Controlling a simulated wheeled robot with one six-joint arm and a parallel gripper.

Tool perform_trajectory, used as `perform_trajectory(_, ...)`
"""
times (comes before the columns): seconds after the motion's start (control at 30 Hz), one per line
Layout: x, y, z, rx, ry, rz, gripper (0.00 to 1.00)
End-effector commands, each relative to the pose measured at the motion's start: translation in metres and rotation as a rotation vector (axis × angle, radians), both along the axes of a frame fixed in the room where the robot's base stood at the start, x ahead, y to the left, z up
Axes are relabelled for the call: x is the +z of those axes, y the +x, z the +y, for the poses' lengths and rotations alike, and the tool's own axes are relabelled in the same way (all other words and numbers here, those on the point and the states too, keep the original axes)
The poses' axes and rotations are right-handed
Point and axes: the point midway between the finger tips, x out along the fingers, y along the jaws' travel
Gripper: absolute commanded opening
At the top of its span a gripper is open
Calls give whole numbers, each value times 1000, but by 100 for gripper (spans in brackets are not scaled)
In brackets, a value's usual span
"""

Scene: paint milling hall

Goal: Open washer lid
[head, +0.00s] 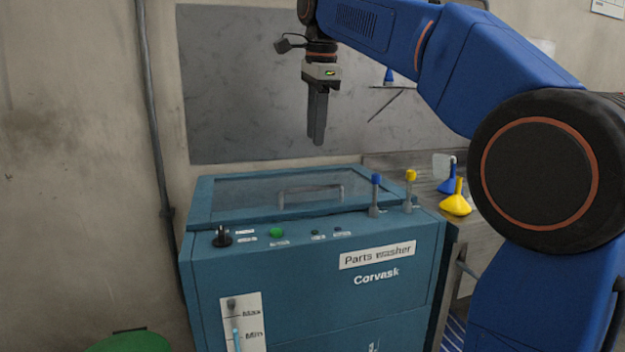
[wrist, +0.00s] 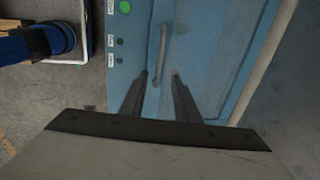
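The parts washer is a blue cabinet with a "Parts washer" label (head: 377,254) on its front. Its lid (head: 240,195), with a see-through panel, lies closed on top. A grey bar handle (head: 310,190) sits near the lid's front edge; the handle also shows in the wrist view (wrist: 162,55). My gripper (head: 317,140) points down above the lid, clear of the handle. In the wrist view my gripper (wrist: 160,76) has its two fingers apart with nothing between them, and the handle lies beyond the fingertips.
A black knob (head: 222,236) and a green button (head: 277,232) are on the washer's front ledge. Blue-topped (head: 376,180) and yellow-topped (head: 410,177) levers stand at the right. A yellow funnel (head: 456,202) is on the bench beyond. A grey wall panel (head: 240,90) stands behind.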

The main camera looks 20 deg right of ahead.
Motion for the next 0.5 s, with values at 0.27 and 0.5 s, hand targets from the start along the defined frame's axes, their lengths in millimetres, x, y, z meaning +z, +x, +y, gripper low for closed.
perform_trajectory(0.27,-50,9,0,1,0,4,29)
perform_trajectory(0.5,-91,17,0,1,0,3,29)
